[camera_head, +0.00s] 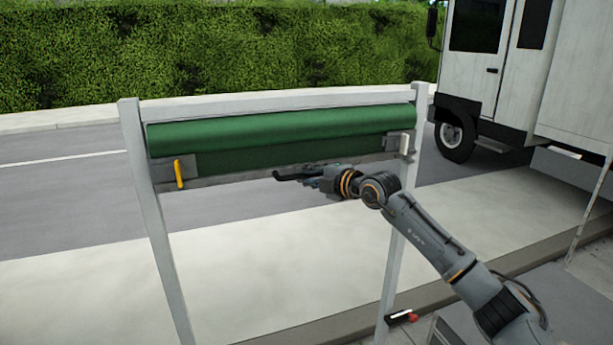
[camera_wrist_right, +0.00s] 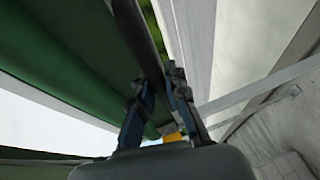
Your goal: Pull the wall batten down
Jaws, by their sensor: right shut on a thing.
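The green roll of cloth (camera_head: 285,128) hangs between two grey posts under a top rail. The batten (camera_head: 225,176) is the grey bar along its lower edge, close beneath the roll and nearly level. My right gripper (camera_head: 285,175) is at the batten's lower edge, right of its middle. In the right wrist view, the fingers (camera_wrist_right: 158,88) are closed around the dark batten bar (camera_wrist_right: 142,40), with green cloth (camera_wrist_right: 75,65) beside it. The exact finger contact is partly hidden. My left gripper is in neither view.
A yellow handle (camera_head: 179,174) is at the batten's left end and a pale latch (camera_head: 404,143) at its right end. The left post (camera_head: 158,235) and right post (camera_head: 394,262) flank open space. A white truck (camera_head: 575,75) stands behind at right.

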